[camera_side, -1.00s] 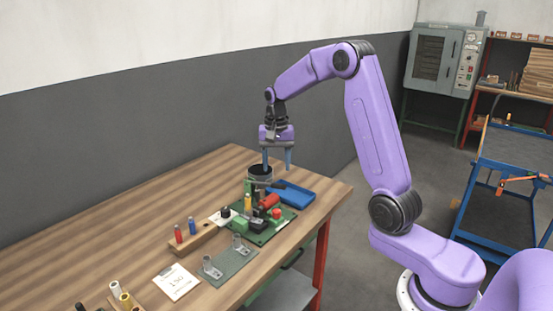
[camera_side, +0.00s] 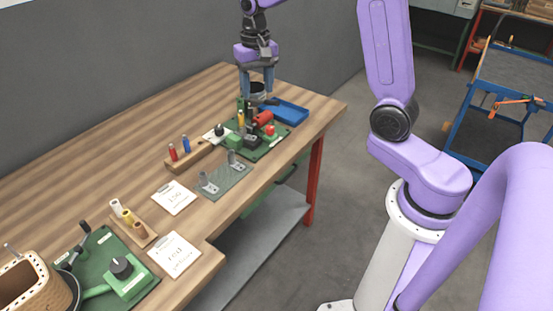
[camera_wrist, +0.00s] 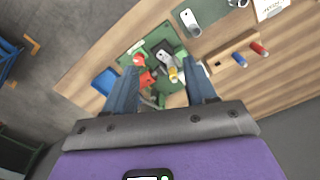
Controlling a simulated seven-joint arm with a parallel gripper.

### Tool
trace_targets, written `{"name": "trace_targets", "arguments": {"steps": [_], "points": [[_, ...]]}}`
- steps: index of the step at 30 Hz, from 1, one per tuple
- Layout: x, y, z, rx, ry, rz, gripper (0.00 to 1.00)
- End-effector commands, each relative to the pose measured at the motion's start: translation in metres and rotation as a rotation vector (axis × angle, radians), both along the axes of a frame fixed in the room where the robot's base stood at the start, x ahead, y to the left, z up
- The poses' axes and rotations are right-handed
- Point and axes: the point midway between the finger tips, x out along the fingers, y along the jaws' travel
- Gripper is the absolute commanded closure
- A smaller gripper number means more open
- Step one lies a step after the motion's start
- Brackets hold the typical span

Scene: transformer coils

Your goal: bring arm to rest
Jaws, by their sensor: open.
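My gripper (camera_side: 256,92) is open and empty, pointing down above the far end of the wooden bench (camera_side: 120,145). Its two blue-grey fingers also show in the wrist view (camera_wrist: 160,66), apart with nothing held between them.
A blue tray (camera_side: 285,110) lies beside the board. Nearer are a rack with red and blue pegs (camera_side: 190,158), a plate with two grey posts (camera_side: 223,182), white cards (camera_side: 173,197), a coil rack (camera_side: 132,225), a second green board (camera_side: 120,275) and a woven basket (camera_side: 30,285).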

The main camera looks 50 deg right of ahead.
Motion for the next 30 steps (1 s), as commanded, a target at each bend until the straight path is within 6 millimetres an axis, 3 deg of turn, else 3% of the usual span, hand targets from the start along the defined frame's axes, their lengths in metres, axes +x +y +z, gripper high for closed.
{"name": "trace_targets", "arguments": {"steps": [6, 15, 22, 30], "points": [[-0.041, 0.045, 0.005, 0.0, -0.005, 0.273, 0.44], [-0.111, 0.086, 0.007, 0.0, -0.011, 0.637, 0.44], [-0.172, 0.101, 0.005, 0.002, -0.015, 0.918, 0.44], [-0.244, 0.101, 0.0, 0.005, -0.022, 1.246, 0.44]]}}
